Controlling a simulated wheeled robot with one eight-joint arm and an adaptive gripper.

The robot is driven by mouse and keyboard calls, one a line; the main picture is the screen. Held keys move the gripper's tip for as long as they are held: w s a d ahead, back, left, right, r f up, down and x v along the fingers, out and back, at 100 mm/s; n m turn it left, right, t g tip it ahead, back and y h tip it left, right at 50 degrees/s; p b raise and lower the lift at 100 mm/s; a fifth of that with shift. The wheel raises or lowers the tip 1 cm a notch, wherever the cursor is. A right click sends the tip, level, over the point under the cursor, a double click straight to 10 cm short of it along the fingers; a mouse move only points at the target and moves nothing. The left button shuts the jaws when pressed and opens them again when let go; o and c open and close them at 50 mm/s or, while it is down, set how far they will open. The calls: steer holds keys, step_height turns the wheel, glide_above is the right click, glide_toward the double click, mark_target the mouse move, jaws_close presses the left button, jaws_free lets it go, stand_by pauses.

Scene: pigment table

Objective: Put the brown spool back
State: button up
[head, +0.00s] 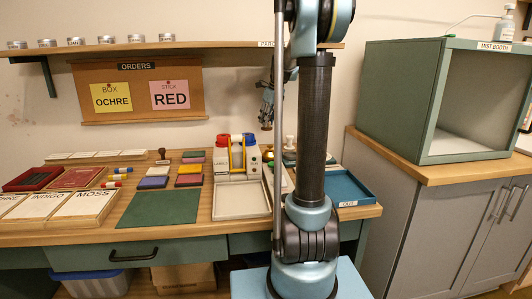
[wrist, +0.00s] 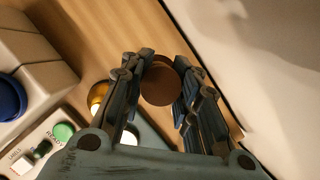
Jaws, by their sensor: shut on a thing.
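The brown spool (wrist: 162,86) shows in the wrist view as a round brown disc between my fingertips. My gripper (wrist: 165,82) is shut on it, with a finger on each side. In the head view my gripper (head: 266,124) hangs above the back of the table, right of the white dispenser and partly behind my arm. I cannot make out the spool clearly in the head view.
The white dispenser (head: 236,163) has red and blue tops. A brass dome (wrist: 98,96) and a green button (wrist: 63,131) lie left of my fingers. A blue tray (head: 347,188) is at the right. The wall rises close behind.

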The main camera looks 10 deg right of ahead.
steer(key=shift+f, duration=5)
steer(key=shift+f, duration=0.1)
steer(key=o, duration=1.2)
steer(key=shift+c, duration=0.2)
steer(key=v, duration=1.2)
steer(key=shift+s, duration=0.1)
